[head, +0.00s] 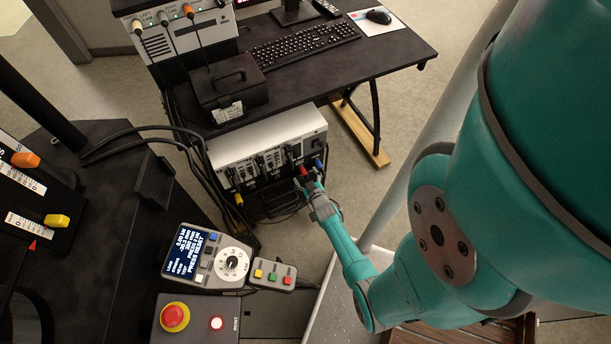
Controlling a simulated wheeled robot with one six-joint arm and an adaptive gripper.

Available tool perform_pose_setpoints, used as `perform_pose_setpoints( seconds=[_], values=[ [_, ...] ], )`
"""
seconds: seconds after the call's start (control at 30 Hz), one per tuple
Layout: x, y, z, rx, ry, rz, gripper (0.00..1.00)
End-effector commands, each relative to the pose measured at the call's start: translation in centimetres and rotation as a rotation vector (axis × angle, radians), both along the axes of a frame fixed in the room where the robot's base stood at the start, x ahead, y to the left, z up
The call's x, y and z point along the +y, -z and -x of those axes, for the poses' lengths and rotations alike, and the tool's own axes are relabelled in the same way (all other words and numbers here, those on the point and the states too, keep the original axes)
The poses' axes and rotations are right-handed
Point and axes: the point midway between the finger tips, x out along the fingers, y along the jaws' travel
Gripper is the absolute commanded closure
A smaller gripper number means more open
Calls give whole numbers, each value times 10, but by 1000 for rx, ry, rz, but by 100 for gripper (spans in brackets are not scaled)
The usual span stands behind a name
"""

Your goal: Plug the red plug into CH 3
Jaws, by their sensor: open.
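The red plug (303,171) is small and sits at the lower right of the front face of a silver box (268,139), left of a blue plug (319,163). My gripper (309,183) is open, with its fingertips close below the red plug. I cannot tell whether they touch or surround it. The box front has several dark channel sockets with small labels. The labels are too small to read, so I cannot tell which is CH 3. Whether the red plug is seated in a socket is also unclear.
A yellow plug (239,200) is at the box's lower left. Black cables (187,145) run to the box's left side. A control pendant (208,258) and a red emergency button (175,317) are in front. A desk with a keyboard (304,45) and black case (227,87) stands behind.

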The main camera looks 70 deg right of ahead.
Motion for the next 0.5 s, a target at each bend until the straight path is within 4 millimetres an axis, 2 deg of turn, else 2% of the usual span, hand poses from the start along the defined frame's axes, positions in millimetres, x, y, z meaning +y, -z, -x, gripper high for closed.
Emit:
perform_pose_setpoints(
  seconds=[0.5],
  values=[
    [22,-12,20,-1,1,0,23]
  ],
)
